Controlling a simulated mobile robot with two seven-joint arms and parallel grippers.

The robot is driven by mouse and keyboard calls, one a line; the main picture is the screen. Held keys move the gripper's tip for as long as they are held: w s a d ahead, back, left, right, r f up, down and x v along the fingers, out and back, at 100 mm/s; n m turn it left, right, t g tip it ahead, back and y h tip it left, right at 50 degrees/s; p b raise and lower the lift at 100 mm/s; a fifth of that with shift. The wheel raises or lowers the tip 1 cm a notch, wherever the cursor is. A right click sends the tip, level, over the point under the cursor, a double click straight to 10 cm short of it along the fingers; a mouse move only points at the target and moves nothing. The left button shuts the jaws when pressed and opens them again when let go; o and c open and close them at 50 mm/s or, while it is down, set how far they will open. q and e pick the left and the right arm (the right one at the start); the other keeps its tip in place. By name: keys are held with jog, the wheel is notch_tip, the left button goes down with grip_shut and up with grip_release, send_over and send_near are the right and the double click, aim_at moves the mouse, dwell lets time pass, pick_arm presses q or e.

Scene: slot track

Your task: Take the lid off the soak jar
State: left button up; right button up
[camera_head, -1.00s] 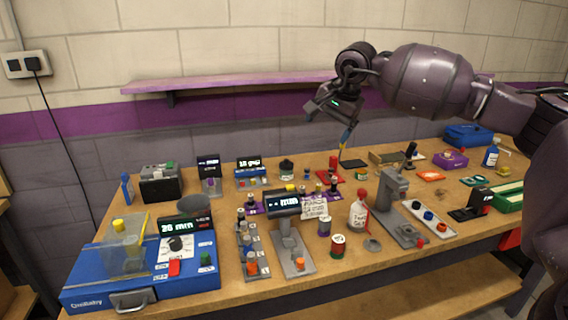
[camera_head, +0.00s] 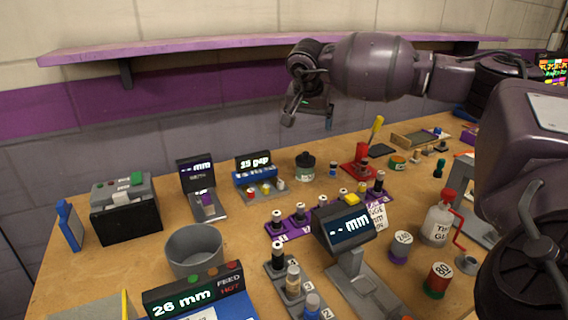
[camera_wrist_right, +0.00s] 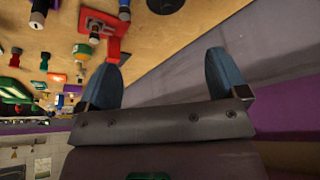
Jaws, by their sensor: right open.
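A small squat jar with a black lid (camera_head: 305,160) stands upright at the back middle of the bench in the head view. It is probably the soak jar, though its label is too small to read; the lid sits on it. My right gripper (camera_head: 308,121) hangs in the air above and behind this jar, near the wall, and does not touch it. In the right wrist view the two blue fingers of my right gripper (camera_wrist_right: 163,78) are wide apart with nothing between them. My left gripper is not in view.
A red stand (camera_head: 361,160) is right of the jar, and a blue-based display (camera_head: 256,181) is left of it. A grey cup (camera_head: 194,251), a glue bottle (camera_head: 438,222) and several small jars crowd the front. A purple shelf (camera_head: 200,46) runs along the wall.

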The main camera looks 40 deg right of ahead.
aim_at(306, 152)
jog(key=x, duration=0.4)
jog(key=b+x, duration=0.1)
jog(key=x, duration=0.2)
jog(key=shift+a+f, duration=0.15)
jog(key=shift+a, duration=0.25)
jog(key=shift+w+d+f, duration=0.15)
jog(key=shift+w+f, duration=0.05)
jog(key=shift+f, duration=0.25)
jog(key=x, duration=0.1)
jog(key=b+x, duration=0.1)
jog(key=x, duration=0.2)
jog(key=shift+w+a+f, duration=0.25)
jog(key=shift+d+f, duration=0.1)
jog(key=shift+f, duration=0.15)
jog(key=shift+r, duration=0.15)
jog(key=c, duration=0.8)
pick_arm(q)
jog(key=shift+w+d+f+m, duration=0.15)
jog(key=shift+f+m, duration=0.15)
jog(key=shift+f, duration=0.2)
pick_arm(e)
jog(key=shift+c, duration=0.4)
